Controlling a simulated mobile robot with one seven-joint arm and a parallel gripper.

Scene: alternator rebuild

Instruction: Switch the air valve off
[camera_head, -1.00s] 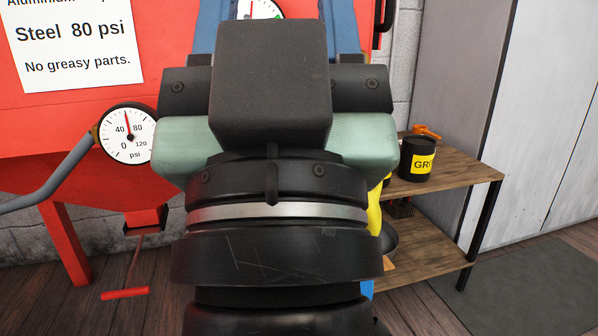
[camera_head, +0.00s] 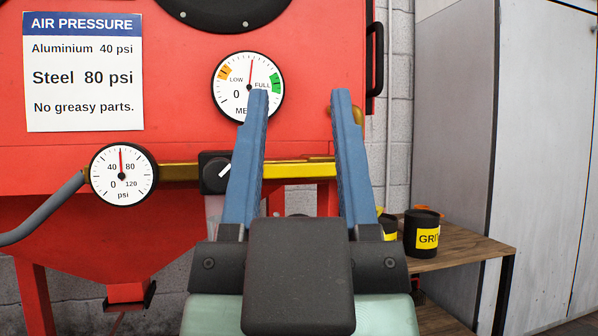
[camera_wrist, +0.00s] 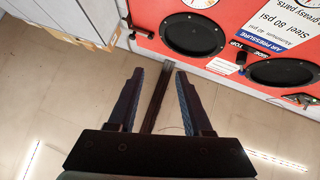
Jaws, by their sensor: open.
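A brass-yellow pipe or bar (camera_head: 300,170) runs level across the front of the red cabinet in the head view.
The red cabinet (camera_head: 180,70) fills the back, with an air pressure sign (camera_head: 82,75) and a media gauge (camera_head: 247,86) behind the left fingertip. A grey hose (camera_head: 45,212) enters from the left. A wooden shelf (camera_head: 465,250) with a black grit pot (camera_head: 423,235) stands at right.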

